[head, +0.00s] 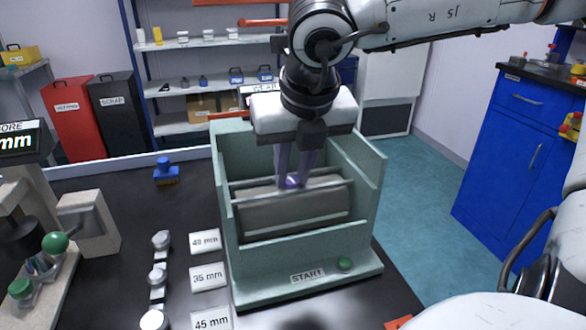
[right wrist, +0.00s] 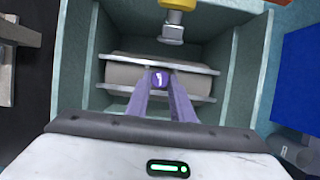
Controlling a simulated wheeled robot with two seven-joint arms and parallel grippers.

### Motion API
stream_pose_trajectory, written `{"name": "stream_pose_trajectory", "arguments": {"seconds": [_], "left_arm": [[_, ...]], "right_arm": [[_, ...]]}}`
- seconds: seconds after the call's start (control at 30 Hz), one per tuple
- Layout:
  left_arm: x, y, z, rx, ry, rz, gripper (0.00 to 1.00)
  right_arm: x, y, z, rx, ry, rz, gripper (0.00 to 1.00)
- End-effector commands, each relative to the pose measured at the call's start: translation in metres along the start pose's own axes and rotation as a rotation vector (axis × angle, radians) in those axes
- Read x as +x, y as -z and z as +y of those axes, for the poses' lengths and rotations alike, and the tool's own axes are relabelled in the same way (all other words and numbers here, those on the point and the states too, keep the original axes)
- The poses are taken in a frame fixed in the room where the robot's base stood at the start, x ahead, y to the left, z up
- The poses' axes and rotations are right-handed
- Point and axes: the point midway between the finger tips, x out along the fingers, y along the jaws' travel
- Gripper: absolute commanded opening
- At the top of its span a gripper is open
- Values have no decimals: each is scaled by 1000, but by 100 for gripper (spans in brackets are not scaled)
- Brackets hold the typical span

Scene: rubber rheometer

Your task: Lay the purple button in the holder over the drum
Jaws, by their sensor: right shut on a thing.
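The purple button (head: 292,182) is between the fingertips of my right gripper (head: 294,178), which is shut on it. In the right wrist view the button (right wrist: 160,79) shows a pale mark on its face, between the purple fingers (right wrist: 160,95). The gripper points down into the open pale green machine, right over the grey drum (head: 290,213). Metal bars run along both sides of the drum, and the button is between them. Whether the button touches the holder or drum is hard to tell. The holder itself is largely hidden by the fingers. My left gripper is not in view.
The machine's walls (head: 370,190) rise around the drum. Its front has a START label and a green button (head: 344,263). A yellow-topped metal fitting (right wrist: 174,25) is near the drum. Metal pieces (head: 157,275) and size cards (head: 207,277) lie left of the machine.

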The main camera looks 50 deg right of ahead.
Motion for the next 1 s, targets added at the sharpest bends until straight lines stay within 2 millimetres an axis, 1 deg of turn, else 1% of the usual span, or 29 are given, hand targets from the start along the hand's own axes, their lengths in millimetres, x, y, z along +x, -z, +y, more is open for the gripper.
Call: {"name": "stream_pose_trajectory", "arguments": {"seconds": [0.17, 0.2, 0.27, 0.3, 0.57, 0.7, 0.73, 0.87, 1.0], "left_arm": [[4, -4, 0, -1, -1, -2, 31], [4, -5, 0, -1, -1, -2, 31], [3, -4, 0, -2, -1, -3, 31], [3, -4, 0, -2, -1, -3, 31], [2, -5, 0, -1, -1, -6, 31], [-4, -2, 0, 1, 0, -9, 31], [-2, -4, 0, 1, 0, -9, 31], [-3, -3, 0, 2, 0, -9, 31], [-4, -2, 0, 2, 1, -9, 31]], "right_arm": [[3, 1, 0, 0, 0, -1, 0], [3, 1, 0, 0, 0, -1, 22], [2, 0, 0, 0, 0, -1, 33], [2, 0, 0, 0, 0, 0, 39], [1, 0, 0, 0, 0, 0, 39], [-4, -1, 0, 0, 0, 0, 39], [-6, -2, 0, 0, -1, -3, 39], [-30, -2, 1, 0, -3, -7, 39], [-62, -2, 0, 1, -1, -7, 39]]}}
